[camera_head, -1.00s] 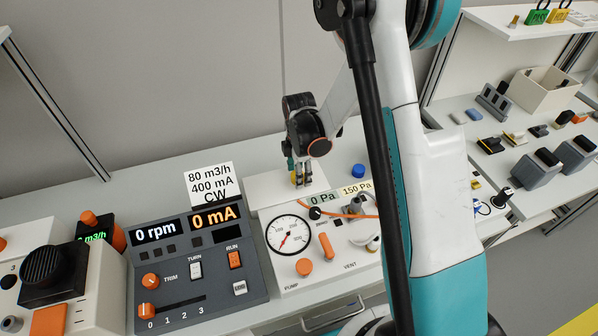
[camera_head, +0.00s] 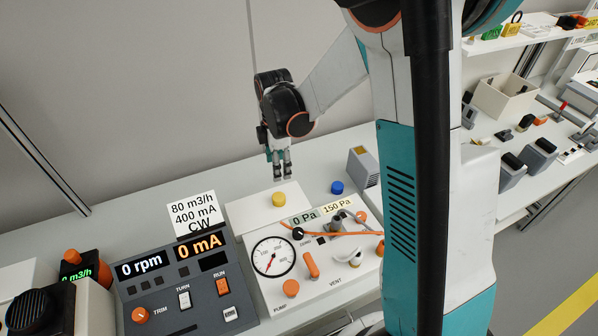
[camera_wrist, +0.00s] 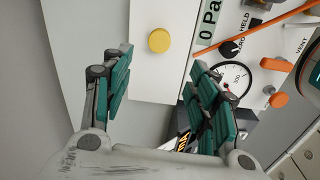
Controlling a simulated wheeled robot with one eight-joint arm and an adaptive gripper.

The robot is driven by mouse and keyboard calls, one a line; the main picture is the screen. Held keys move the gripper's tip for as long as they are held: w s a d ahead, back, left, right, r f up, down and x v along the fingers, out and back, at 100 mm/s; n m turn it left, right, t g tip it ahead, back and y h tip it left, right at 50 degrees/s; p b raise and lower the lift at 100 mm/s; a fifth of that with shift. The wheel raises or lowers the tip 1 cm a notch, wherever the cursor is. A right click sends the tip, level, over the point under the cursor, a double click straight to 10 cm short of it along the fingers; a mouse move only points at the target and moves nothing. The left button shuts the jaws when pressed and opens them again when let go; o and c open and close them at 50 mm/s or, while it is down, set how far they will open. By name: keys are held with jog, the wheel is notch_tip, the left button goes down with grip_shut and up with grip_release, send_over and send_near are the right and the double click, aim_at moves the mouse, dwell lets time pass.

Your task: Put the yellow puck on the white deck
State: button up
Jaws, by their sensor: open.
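The yellow puck (camera_head: 278,199) lies on the white deck (camera_head: 245,207), a flat raised surface behind the gauge panel. The puck also shows in the wrist view (camera_wrist: 159,40), on the white deck (camera_wrist: 146,80) and apart from the fingers. My gripper (camera_head: 282,178) is open and empty, above and just behind the puck. In the wrist view its two teal-padded fingers (camera_wrist: 165,90) are spread wide with nothing between them.
A blue puck (camera_head: 337,187) sits on the bench right of the deck. A grey box (camera_head: 363,167) stands beyond it. The gauge panel (camera_head: 330,260) with an orange cable lies in front. A sign (camera_head: 192,213) stands left of the deck.

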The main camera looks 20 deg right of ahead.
jog(key=s+r+m+t, duration=0.3)
jog(key=s+r+m, duration=0.6)
jog(key=r, duration=0.5)
jog(key=s+r+m+t, duration=0.3)
jog(key=s+m, duration=0.4)
jog(key=s, duration=0.5)
jog(key=shift+s+a+r+m+t, duration=0.15)
jog(key=shift+s+a+m+t, duration=0.05)
jog(key=shift+s+m+t, duration=0.2)
